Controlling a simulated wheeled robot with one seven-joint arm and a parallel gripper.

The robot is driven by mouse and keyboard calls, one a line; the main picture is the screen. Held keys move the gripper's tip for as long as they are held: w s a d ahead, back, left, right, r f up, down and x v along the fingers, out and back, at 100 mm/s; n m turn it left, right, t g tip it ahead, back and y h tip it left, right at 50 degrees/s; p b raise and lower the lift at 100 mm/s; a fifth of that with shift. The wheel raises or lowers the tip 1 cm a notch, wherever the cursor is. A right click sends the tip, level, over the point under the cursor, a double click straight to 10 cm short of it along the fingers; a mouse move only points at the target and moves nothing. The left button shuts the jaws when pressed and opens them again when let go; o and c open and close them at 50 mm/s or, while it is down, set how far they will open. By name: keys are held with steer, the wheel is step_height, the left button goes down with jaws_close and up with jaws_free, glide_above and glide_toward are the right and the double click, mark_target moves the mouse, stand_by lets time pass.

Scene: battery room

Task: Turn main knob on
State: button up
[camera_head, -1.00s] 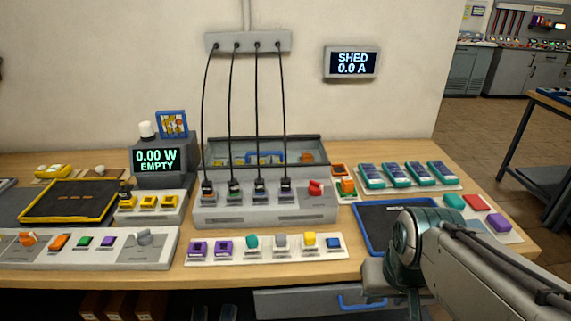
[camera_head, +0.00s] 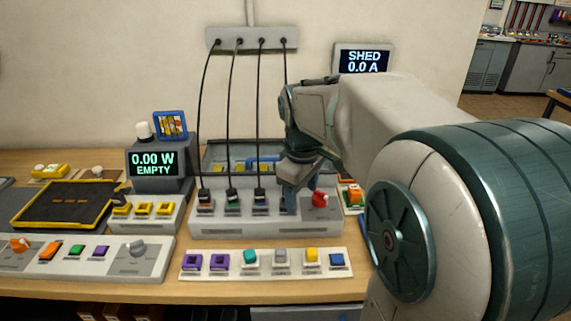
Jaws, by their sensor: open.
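A red knob (camera_head: 320,199) stands at the right end of the grey panel (camera_head: 212,227) with the black cables. A grey knob (camera_head: 137,247) sits on the front left panel, and an orange knob (camera_head: 19,244) is farther left on it. The labels are too small to read, so I cannot tell which is named main. My gripper (camera_head: 291,202) points down over the cable panel, just left of the red knob and in front of the rightmost cable plug. It is open, with nothing visible between its fingers. My arm covers the right of the bench.
Black cables (camera_head: 231,115) hang from a wall strip to the panel, close to my gripper. A white strip of coloured blocks (camera_head: 265,273) lies in front. The wall display (camera_head: 362,61) reads SHED 0.0 A; the bench display (camera_head: 152,162) reads 0.00 W EMPTY.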

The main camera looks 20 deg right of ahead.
steer(key=w+d+r+n, duration=0.1)
steer(key=w+d+n, duration=0.25)
steer(key=w, duration=0.25)
steer(key=n+g, duration=0.1)
steer(key=n, duration=0.3)
glide_above(321, 193)
steer(key=shift+y, duration=0.3)
step_height(321, 193, down, 14)
steer(key=shift+r+p, duration=0.2)
steer(key=shift+p, duration=0.3)
steer(key=c, duration=1)
